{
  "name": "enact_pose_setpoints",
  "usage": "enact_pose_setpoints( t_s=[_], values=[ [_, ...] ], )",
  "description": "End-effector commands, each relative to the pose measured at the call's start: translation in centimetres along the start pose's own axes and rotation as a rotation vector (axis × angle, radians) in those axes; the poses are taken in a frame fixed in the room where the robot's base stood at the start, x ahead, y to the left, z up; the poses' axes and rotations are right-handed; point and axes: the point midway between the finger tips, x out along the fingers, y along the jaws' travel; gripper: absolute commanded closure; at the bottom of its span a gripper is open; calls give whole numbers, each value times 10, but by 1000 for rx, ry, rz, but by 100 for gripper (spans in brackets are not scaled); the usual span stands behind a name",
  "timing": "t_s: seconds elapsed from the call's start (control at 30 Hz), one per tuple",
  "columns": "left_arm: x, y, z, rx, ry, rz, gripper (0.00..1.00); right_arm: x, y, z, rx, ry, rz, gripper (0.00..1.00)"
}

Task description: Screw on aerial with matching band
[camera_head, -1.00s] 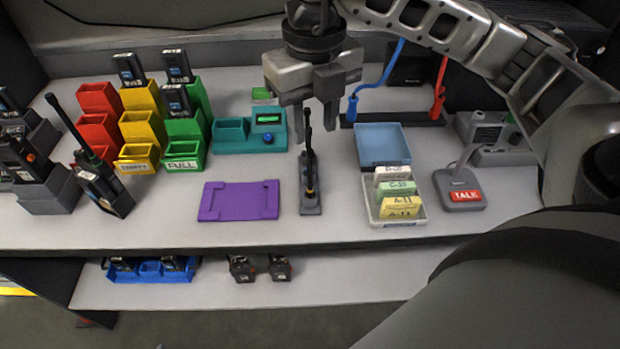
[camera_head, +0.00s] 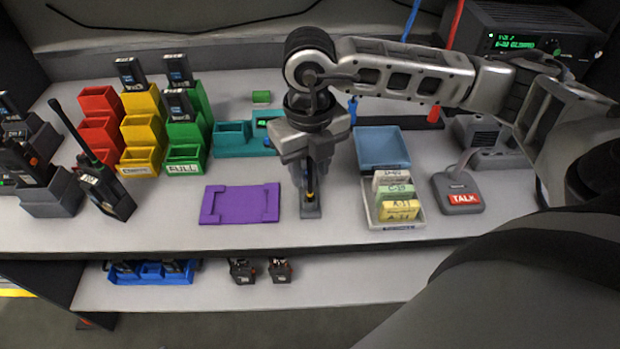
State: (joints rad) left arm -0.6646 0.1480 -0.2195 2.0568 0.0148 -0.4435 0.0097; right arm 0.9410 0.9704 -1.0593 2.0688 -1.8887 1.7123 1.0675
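A black aerial (camera_head: 310,188) with a yellow band near its foot stands upright in a small grey stand (camera_head: 311,212) on the bench. My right gripper (camera_head: 311,192) points down over it, with one finger on each side of the aerial. The fingers look apart, and the aerial's upper part is hidden by the gripper. A black handheld radio (camera_head: 107,192) with a long aerial (camera_head: 75,134) leans at the left; I cannot make out a band there. My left gripper is not in view.
A purple cradle plate (camera_head: 240,204) lies empty left of the stand. Red, yellow (camera_head: 138,160) and green bins stand at the left. A blue tray (camera_head: 381,148), a card box (camera_head: 395,218) and a talk microphone base (camera_head: 458,194) are at the right. Radios sit on the lower shelf (camera_head: 330,272).

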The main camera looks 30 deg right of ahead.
Motion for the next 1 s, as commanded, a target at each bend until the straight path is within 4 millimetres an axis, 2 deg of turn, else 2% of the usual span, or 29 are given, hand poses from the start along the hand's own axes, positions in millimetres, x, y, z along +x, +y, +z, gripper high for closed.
enact_pose_setpoints(
  t_s=[0.1, 0.2, 0.53, 0.67, 1.0],
  values=[
    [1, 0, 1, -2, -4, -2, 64, 15, 0, -1, -1, 3, -1, 63],
    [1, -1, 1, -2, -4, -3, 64, 20, 0, 0, -1, 2, 1, 63],
    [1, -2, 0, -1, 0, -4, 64, 21, 0, 0, -1, 0, 1, 63],
    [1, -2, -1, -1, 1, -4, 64, 21, 0, 0, -1, 0, 1, 99],
    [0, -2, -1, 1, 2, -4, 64, 20, 0, 0, -1, 0, 1, 100]
  ],
)
